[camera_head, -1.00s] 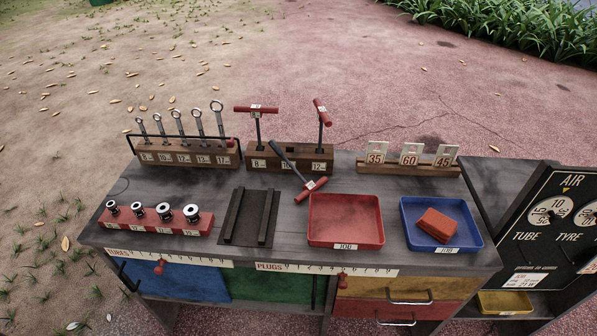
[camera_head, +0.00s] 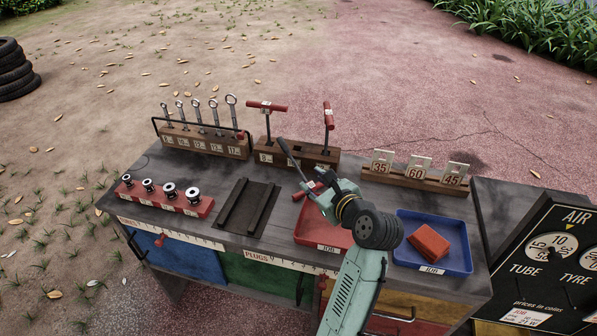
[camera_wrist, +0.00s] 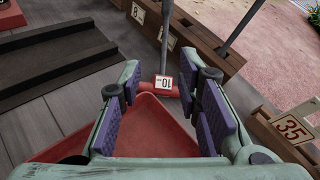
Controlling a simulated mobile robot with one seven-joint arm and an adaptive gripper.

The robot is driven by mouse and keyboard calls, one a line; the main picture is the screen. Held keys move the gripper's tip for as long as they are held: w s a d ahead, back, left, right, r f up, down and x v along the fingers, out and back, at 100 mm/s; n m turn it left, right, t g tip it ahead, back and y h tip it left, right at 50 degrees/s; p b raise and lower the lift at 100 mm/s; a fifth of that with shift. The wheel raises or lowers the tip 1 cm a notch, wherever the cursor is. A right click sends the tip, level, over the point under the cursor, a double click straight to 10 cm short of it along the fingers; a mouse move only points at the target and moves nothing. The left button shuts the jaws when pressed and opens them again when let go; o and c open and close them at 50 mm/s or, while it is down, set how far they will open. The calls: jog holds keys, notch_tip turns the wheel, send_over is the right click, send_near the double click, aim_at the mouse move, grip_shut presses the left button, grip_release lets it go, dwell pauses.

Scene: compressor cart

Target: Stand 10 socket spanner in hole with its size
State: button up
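The 10 socket spanner (camera_head: 307,191) lies tilted, its dark shaft leaning up on the wooden spanner block (camera_head: 325,158) and its red T-handle low near the red tray. In the wrist view the handle's "10" label (camera_wrist: 164,82) shows between and just beyond my fingertips. My gripper (camera_wrist: 168,98) is open, with purple pads either side and nothing held; it also shows over the red tray in the head view (camera_head: 327,186). Two red-handled spanners stand upright in the block's left and right holes.
A number-plate rack (camera_head: 415,180) stands behind. A ring spanner rack (camera_head: 205,143), a socket holder (camera_head: 165,197) and a dark ridged mat (camera_head: 247,207) are left.

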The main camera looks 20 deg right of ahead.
aim_at(303, 175)
jog(key=shift+s+d+f+m, duration=0.15)
jog(key=shift+d+f+m, duration=0.45)
jog(key=shift+f, duration=0.2)
jog(key=x, duration=0.3)
jog(key=shift+w+f+p, duration=0.15)
jog(key=shift+w+p, duration=0.15)
jog(key=shift+w, duration=0.05)
jog(key=shift+p+x, duration=0.65)
jog(key=shift+x, duration=2.3)
jog(key=shift+c, duration=0.6)
grip_shut()
